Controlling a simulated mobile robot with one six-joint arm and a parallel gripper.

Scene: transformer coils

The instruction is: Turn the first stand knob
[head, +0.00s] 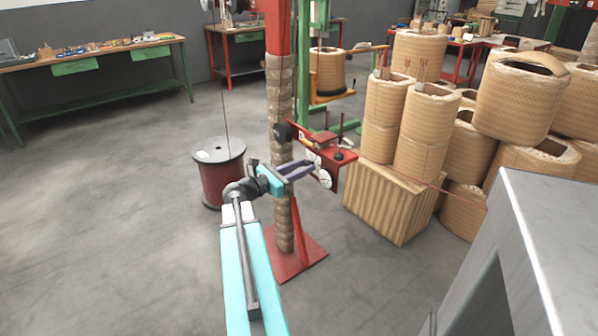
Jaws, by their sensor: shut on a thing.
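A stand with a red post (278,35), wrapped in pale material lower down, rises from a red base plate. My gripper (309,168), with purple fingers, reaches in at the bracket's left side. It is shut on a stand knob, which is mostly hidden at the fingertips. How far the knob is turned cannot be told.
A dark red wire spool (219,174) stands left of the post. A wooden block (389,205) and stacked coils (519,98) crowd the right. A grey metal cabinet (555,225) fills the lower right. The floor at left is clear up to a workbench (90,52).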

